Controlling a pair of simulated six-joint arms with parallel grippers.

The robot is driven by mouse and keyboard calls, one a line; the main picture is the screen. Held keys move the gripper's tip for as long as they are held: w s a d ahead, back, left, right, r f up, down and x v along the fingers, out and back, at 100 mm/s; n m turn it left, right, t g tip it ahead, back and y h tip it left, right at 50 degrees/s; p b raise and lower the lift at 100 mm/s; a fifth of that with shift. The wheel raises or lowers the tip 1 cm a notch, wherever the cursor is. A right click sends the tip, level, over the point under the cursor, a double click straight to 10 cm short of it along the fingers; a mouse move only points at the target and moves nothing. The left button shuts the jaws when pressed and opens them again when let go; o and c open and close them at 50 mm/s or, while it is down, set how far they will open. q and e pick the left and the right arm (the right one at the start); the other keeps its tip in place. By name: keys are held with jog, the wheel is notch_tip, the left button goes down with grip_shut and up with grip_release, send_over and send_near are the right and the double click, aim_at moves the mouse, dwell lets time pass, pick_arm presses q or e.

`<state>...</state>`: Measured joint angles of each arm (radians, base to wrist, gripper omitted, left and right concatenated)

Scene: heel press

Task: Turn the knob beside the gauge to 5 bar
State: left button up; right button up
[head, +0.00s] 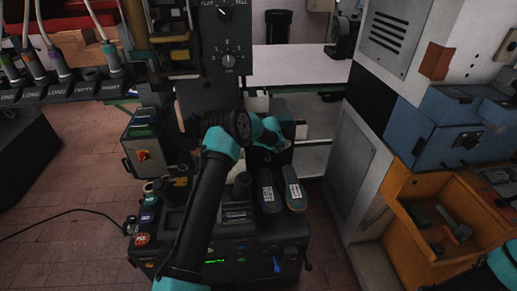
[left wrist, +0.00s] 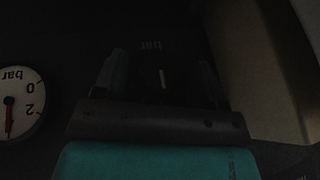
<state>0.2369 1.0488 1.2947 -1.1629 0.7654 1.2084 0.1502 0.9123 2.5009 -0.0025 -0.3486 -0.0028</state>
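In the left wrist view, which is upside down and very dark, a dark knob (left wrist: 162,80) with a white pointer line shows between the two fingers of my left gripper (left wrist: 162,74). The fingers stand apart, one on each side of it; dark gaps seem to separate them from the knob, whose outline is hard to see. A "bar" label is printed beyond it. The round white gauge (left wrist: 22,98) is cut off at the left edge, its red needle pointing down in the picture. In the head view, my left arm hides the knob and gauge. My right gripper is out of view.
Two shoe-like pieces, dark (head: 268,192) and grey (head: 293,189), stand on the machine beside my left arm. A panel with a rotary selector (head: 229,60) hangs above. An orange bin (head: 450,215) is at right. A pale block (left wrist: 262,70) stands close beside the left gripper.

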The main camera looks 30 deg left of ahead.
pick_arm(q)
jog(key=c, duration=0.9)
jog(key=shift+o, duration=0.2)
jog(key=shift+d+y, duration=0.1)
jog(key=shift+y, duration=0.3)
jog(key=shift+w+d+f+m+g+y, duration=0.1)
jog(key=shift+m+g+y, duration=0.35)
jog(key=shift+g+y, duration=0.75)
jog(key=shift+w+d+f+m+g+y, duration=0.1)
jog(key=shift+m+g+y, duration=0.55)
jog(key=shift+y, duration=0.85)
jog(key=o, duration=0.9)
